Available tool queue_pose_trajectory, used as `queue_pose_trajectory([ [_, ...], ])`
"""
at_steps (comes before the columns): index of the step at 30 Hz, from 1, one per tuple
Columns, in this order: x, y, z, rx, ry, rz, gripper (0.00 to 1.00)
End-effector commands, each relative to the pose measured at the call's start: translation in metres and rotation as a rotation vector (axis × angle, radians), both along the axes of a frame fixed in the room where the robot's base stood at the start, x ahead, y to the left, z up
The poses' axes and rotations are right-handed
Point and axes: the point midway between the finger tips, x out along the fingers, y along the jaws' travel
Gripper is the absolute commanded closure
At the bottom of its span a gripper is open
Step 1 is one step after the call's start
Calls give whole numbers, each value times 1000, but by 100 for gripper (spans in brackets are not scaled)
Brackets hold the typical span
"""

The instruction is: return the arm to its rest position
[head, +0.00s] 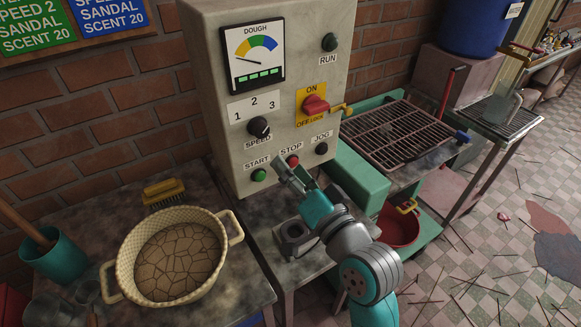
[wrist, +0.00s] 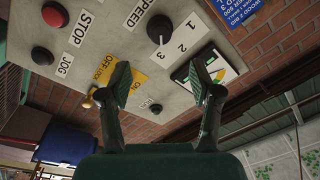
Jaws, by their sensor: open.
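My gripper (head: 296,176) is in front of the lower part of the grey control box (head: 202,70) in the head view, near the red STOP button (head: 292,160). In the wrist view my gripper (wrist: 160,85) has its two fingers spread apart with nothing between them. The box's face fills the upper part of that view, with the black speed knob (wrist: 160,29) and a dough gauge label beyond the fingers. My arm reaches up from the bottom of the head view, bent at the wrist. Whether the fingertips touch the box is hard to tell.
A basket of cracked brown dough (head: 178,262) stands on the left table beside a brush (head: 164,192) and a teal cup (head: 55,256). A green machine with a rack (head: 400,135) stands right of the box. A red bowl (head: 399,228) sits below it. Sticks litter the open floor at right.

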Motion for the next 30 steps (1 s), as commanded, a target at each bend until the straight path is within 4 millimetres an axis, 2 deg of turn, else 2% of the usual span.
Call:
queue_pose_trajectory([
  [7,0,0,-1,-1,0,-2,36],
  [10,-3,-6,-12,-10,5,-19,36],
  [14,-15,-24,-44,-40,20,-72,36],
  [20,-49,-63,-103,-118,38,-183,36],
  [24,-79,-89,-140,-186,50,-254,36],
  [30,-130,-123,-181,-293,63,-340,36],
])
